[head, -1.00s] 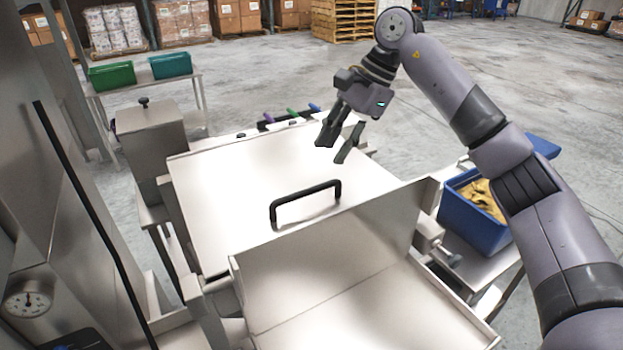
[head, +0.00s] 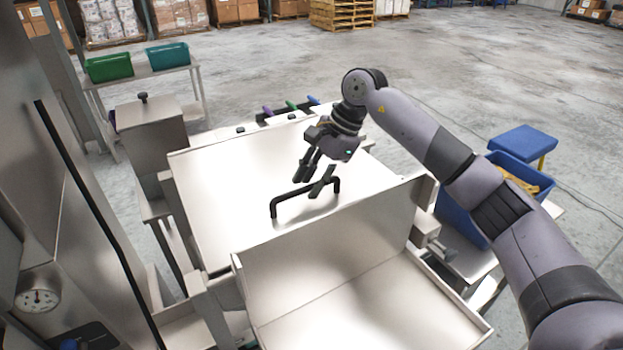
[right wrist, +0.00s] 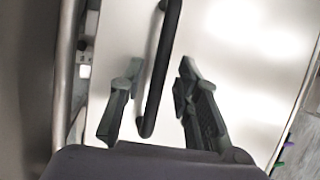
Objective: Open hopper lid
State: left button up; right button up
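The hopper lid (head: 225,190) is a flat steel panel and lies shut in the middle of the head view. A black bar handle (head: 290,190) stands up from it near its front edge. My right gripper (head: 315,180) is open just above the right part of the handle. In the right wrist view the handle (right wrist: 160,70) runs between the two spread fingers of the right gripper (right wrist: 158,100). I cannot tell whether either finger touches it. My left gripper is not in view.
A steel tray (head: 370,315) with a raised back wall stands in front of the lid. A blue bin (head: 515,172) sits at right. A steel bin with a knobbed cover (head: 150,125) and a table with green (head: 108,68) and teal bins (head: 167,56) are at left.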

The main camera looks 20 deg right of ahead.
grip_shut()
dwell(0.6)
